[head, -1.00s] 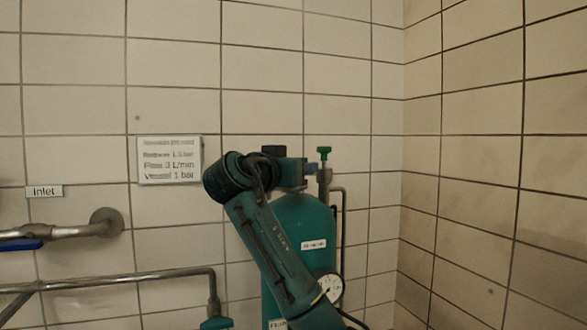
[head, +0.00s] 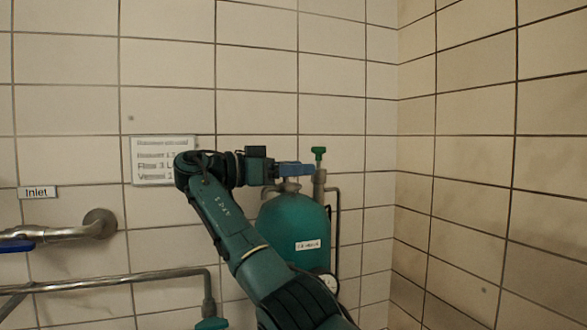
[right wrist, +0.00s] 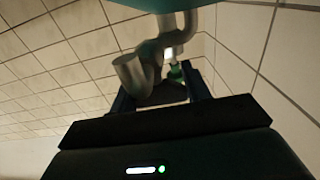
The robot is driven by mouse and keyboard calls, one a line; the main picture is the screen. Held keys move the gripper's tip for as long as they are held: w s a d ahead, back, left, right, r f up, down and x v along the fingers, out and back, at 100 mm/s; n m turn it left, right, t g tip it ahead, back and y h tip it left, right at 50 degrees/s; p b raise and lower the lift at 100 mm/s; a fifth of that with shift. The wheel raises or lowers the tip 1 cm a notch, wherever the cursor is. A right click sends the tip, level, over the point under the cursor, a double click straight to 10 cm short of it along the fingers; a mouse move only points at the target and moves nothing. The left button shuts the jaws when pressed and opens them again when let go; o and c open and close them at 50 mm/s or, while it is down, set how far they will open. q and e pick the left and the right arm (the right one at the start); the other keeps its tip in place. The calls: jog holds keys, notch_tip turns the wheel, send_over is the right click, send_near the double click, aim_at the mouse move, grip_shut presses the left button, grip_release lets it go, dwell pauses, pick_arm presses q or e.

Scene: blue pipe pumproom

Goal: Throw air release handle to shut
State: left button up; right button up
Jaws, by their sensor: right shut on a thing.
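The air release handle (head: 319,153) is a small green grip on top of a grey valve fitting above the teal vessel (head: 285,225). My right gripper (head: 308,169) reaches in from the left, and its blue fingers meet the fitting just below the green top. In the right wrist view, green of the handle (right wrist: 175,72) shows near the fingers, with grey pipe (right wrist: 133,75) beside it. My right gripper is shut on the handle, though the exact contact is hard to see. My left gripper is out of view.
A gauge (head: 328,283) sits low on the vessel, partly behind my arm. A thin pipe (head: 336,230) runs down at its right. A wall sign (head: 150,160) is partly covered by my wrist. Inlet piping (head: 75,231) lies left; the right wall is clear.

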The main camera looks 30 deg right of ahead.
jog(key=shift+o, duration=0.2)
jog(key=shift+r+m+g, duration=0.1)
jog(key=shift+m+g, duration=0.2)
jog(key=shift+g, duration=0.2)
jog(key=o, duration=1)
jog(key=shift+c, duration=0.2)
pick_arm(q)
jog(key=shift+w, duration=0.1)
